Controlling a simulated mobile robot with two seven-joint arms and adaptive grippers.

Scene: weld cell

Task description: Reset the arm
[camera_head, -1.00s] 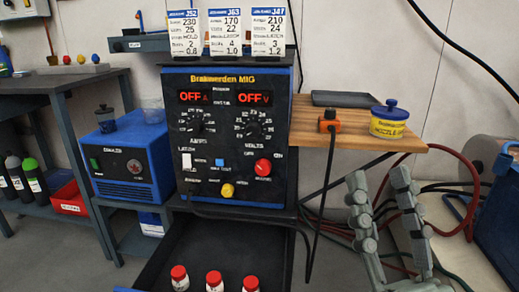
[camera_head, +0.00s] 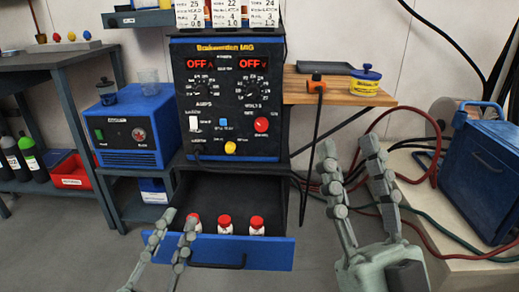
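My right gripper (camera_head: 350,158) is at the lower right, its two fingers spread apart with nothing between them, in front of the hoses. My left gripper (camera_head: 179,226) is at the lower left, in front of the drawer's left end. Its two fingers are apart and I see nothing held between them. The welder (camera_head: 231,100) stands in the middle, both displays reading OFF. Below it a drawer (camera_head: 272,254) with a blue front is pulled open, with three red-capped white bottles (camera_head: 225,226) inside.
A wooden side shelf (camera_head: 300,90) carries an orange clamp, a dark tray and a yellow tub (camera_head: 365,81). A blue case (camera_head: 486,180) stands at the right. A blue box unit (camera_head: 137,132) and a dark table (camera_head: 50,58) are at the left. Floor at lower left is clear.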

